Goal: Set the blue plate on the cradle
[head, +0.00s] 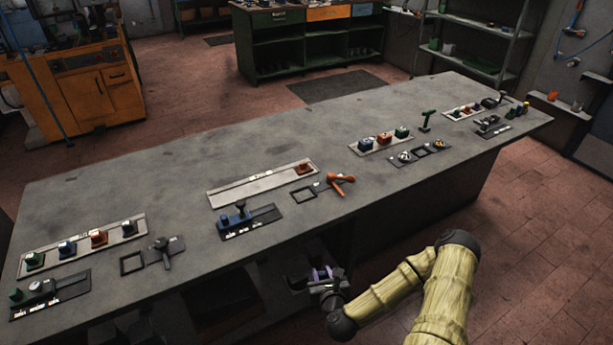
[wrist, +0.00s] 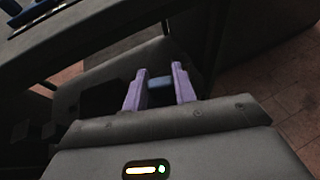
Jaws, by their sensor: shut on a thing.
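My gripper (head: 322,275) is low at the table's front side, below the tabletop edge. In the wrist view its two purple fingers (wrist: 160,88) are shut on a small blue piece (wrist: 160,95), apparently the blue plate; only a bit of it shows between them. In the head view the piece is too small to make out. No part is clearly marked as the cradle. Closest on the tabletop are a dark base with a blue press-like fixture (head: 240,215) and a dark square frame (head: 303,195) beside an orange lever fixture (head: 340,182).
The grey table (head: 150,185) has a wide clear area behind its fixtures. A pale strip (head: 245,188) carries one red block (head: 304,169) at its right end. Another strip at the left (head: 110,231) holds several coloured blocks. More fixtures stand at the right end.

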